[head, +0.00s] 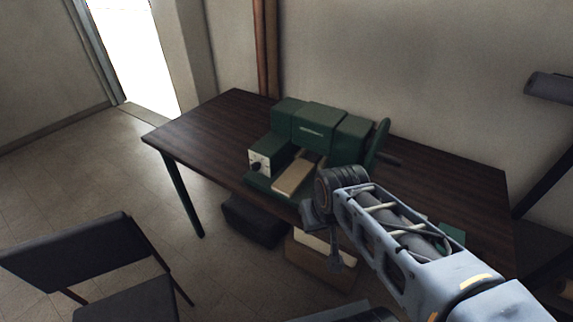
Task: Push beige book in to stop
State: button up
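The beige book (294,178) lies on the front bed of a green machine (318,127) on the dark wooden table (228,115). Its near end points to the table's front edge. Its far end runs in under the machine's green body, where a stop cannot be made out. My gripper (322,218) is just right of and nearer than the book, by the front edge of the table. It appears small and dark below my wrist, and its fingers cannot be made out clearly. I cannot tell whether it touches anything.
The machine has a pale control panel (260,163) at its left and a green wheel (377,143) at its right. A dark box (253,221) and a tan carton (318,262) stand under the table. A black chair (75,252) is at front left. The table's left part is clear.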

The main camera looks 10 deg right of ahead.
aim_at(292, 177)
jog(key=k, duration=0.3)
jog(key=u, duration=0.9)
jog(key=i, duration=0.65)
jog(key=z, duration=0.4)
